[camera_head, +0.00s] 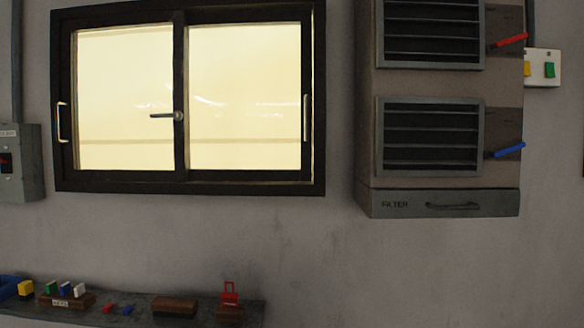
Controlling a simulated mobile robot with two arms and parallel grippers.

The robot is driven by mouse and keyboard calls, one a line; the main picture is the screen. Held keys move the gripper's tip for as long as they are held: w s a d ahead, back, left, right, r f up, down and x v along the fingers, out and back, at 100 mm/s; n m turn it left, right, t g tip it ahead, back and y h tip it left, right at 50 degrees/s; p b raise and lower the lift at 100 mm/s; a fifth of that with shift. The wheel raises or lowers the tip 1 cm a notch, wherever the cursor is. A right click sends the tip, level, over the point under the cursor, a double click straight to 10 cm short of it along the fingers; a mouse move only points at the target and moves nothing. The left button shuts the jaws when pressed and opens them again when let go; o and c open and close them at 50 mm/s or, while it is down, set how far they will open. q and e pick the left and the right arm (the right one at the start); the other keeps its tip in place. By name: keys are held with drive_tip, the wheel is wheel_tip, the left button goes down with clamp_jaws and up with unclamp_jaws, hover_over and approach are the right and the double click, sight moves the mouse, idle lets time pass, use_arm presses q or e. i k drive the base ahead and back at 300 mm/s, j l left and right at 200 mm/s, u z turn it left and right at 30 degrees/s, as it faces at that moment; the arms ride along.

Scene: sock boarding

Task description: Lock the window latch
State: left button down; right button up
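The window (188,178) is on the wall at the upper left, with a dark frame and two bright panes. The latch (166,115) is on the middle upright between the panes. Its lever points left, about level, from a round pivot at the upright. A pale handle (62,122) is on the left side of the window and another (305,118) on the right side. Both panes look closed. Neither of my grippers is in view.
A vent cabinet (440,85) with red (511,40) and blue (509,149) levers juts out right of the window. A grey switch box (22,165) is at the left edge. Below, a shelf (140,310) holds small blocks and a red item (230,294). The wall between is bare.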

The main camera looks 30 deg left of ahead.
sight(178, 116)
drive_tip(key=u, duration=1.75)
